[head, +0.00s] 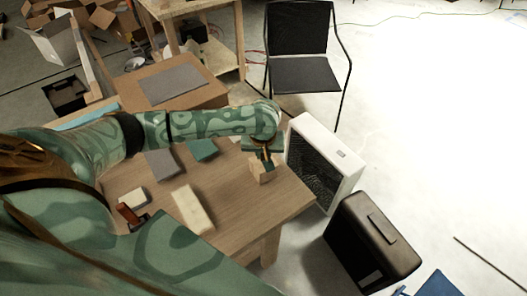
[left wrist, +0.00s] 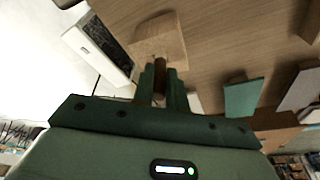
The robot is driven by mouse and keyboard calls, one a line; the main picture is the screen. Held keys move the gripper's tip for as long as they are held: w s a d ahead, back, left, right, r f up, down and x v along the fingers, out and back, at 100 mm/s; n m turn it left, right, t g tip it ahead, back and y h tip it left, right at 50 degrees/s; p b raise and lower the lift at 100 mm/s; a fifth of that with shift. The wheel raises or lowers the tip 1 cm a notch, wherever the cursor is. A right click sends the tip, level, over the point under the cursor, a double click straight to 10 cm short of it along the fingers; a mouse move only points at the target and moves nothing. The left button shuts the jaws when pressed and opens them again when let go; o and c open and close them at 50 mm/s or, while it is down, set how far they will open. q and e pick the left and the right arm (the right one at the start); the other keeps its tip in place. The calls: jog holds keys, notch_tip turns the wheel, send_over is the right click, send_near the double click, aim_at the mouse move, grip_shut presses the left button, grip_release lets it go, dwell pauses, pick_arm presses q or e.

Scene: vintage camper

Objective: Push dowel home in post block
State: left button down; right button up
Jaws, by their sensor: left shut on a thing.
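The post block (head: 261,175) is a pale wooden block near the right end of the table, and it also shows at the top of the left wrist view (left wrist: 160,42). My left gripper (head: 265,157) reaches over the table to it from the left. In the left wrist view its two green fingers (left wrist: 160,90) are shut on a brown dowel (left wrist: 159,68). The dowel's far end meets the near side of the block; how deep it sits is hidden. My right gripper is not in view.
On the wooden table (head: 245,205) lie a grey block (head: 162,163), a green block (head: 203,149), a long cream block (head: 192,209) and a red-brown handled item (head: 128,213). A white heater-like box (head: 325,165) and a black case (head: 372,243) stand beyond the right edge.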

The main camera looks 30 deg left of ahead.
pick_arm(q)
jog(key=shift+f, duration=0.4)
jog(key=c, duration=1.3)
grip_release()
jog(key=p+v, duration=0.6)
jog(key=v, duration=1)
jog(key=shift+s+r, duration=0.1)
jog(key=shift+d, duration=0.1)
